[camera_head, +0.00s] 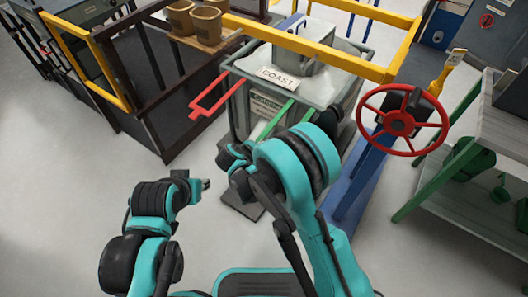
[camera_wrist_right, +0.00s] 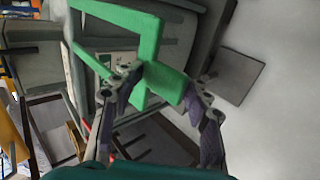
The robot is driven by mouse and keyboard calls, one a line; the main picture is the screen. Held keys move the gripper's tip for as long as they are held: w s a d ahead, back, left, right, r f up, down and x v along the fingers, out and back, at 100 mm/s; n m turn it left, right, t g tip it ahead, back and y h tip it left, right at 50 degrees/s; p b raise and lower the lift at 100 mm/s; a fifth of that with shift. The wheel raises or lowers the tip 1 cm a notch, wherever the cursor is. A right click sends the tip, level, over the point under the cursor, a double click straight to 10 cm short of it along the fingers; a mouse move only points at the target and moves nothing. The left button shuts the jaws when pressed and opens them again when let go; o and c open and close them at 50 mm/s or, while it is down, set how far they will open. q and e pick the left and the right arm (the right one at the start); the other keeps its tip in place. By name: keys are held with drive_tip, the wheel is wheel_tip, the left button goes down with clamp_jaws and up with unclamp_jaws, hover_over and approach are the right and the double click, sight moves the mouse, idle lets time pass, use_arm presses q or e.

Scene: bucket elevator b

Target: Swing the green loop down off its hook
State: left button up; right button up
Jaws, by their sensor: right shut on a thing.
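The green loop (camera_head: 280,116) is at the front of the grey bin (camera_head: 238,112), right of a similar red loop. In the right wrist view the green loop (camera_wrist_right: 147,38) fills the upper middle as a flat rectangular frame with a short tab. My right gripper (camera_wrist_right: 163,84) has its two fingers on either side of that tab, shut on it. In the head view my right arm hides the lower part of the loop and the fingers. The hook cannot be made out. My left gripper (camera_head: 203,185) hangs over bare floor at left, apart from everything; its finger opening is unclear.
The red loop (camera_head: 209,97) sticks out left of the bin. A red handwheel (camera_head: 402,124) on a blue post stands at right. A yellow rail (camera_head: 310,46) crosses behind. A green-legged table (camera_head: 480,175) is far right. Floor at left is clear.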

drive_tip(key=shift+d, duration=0.1)
idle(0.3)
drive_tip(key=v, duration=1.2)
drive_tip(key=s+d+r+m+g+y, duration=0.1)
drive_tip(key=s+d+r+m, duration=0.15)
drive_tip(key=d, duration=0.45)
drive_tip(key=s+d+r+m+g+y, duration=0.1)
drive_tip(key=s+d+r+m, duration=0.1)
drive_tip(key=d+r, duration=0.3)
drive_tip(key=s+d+r+m+t+y, duration=0.1)
drive_tip(key=s+d+r+m+y, duration=0.1)
drive_tip(key=s+d+m, duration=0.4)
drive_tip(key=shift+s+d+m+t+y, duration=0.35)
drive_tip(key=shift+s+d+y, duration=0.25)
drive_tip(key=shift+s+d, duration=1.9)
drive_tip(key=shift+s+a, duration=0.3)
